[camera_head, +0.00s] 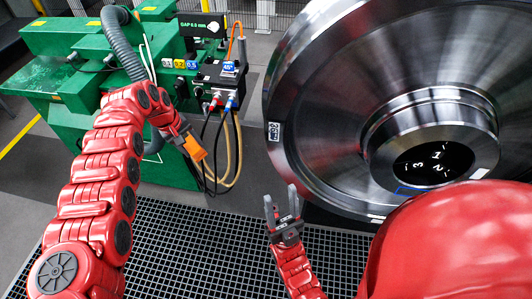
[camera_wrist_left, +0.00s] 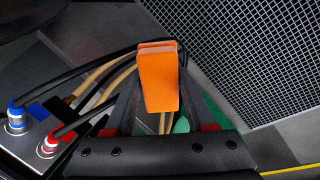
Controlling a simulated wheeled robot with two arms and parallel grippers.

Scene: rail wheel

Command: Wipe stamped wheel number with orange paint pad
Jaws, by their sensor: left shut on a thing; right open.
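The orange paint pad (camera_head: 195,148) is held by my left gripper (camera_head: 187,138), which is shut on it, in front of the green machine. The pad also shows between the fingers in the left wrist view (camera_wrist_left: 158,80). The large steel wheel (camera_head: 330,90) stands at the right. White digits show on the dark round face (camera_head: 433,165) at its hub. A small marked label (camera_head: 274,131) is on its rim's left edge. The pad is apart from the wheel. My right gripper (camera_head: 281,207) is open and empty, fingers up, below and left of the hub.
The green machine (camera_head: 70,75) stands at the left. A black connector box (camera_head: 222,75) on it has hanging cables and hoses (camera_head: 238,150). In the left wrist view its blue connector (camera_wrist_left: 16,115) and red connector (camera_wrist_left: 50,142) are close by. Dark floor grating (camera_head: 190,240) lies below.

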